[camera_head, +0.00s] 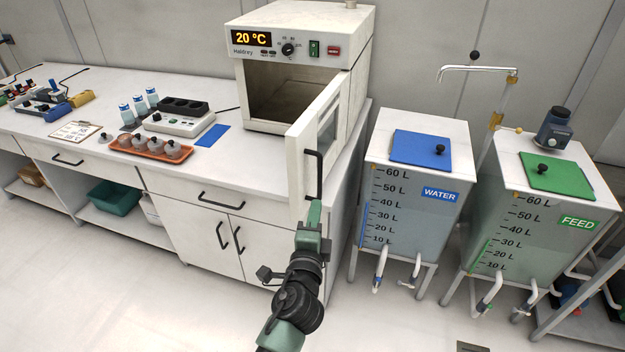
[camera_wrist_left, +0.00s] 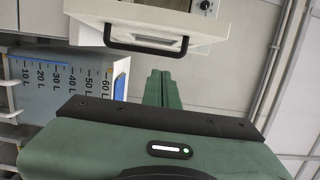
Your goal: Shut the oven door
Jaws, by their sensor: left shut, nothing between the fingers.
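The oven (camera_head: 310,20) is a white box on the bench with a dark interior and a display reading 20 °C. Its door (camera_head: 300,150) stands open, swung out toward me from the right side, with a window and a black handle (camera_head: 313,175). The door (camera_wrist_left: 200,35) and handle (camera_wrist_left: 150,46) also show in the left wrist view. My left gripper (camera_head: 314,205) is shut and empty, its tips just below the handle's lower end. In the left wrist view its green fingers (camera_wrist_left: 158,76) are together, with a small gap to the handle. My right gripper is not in view.
A water tank (camera_head: 410,190) and a feed tank (camera_head: 535,205) stand right of the bench.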

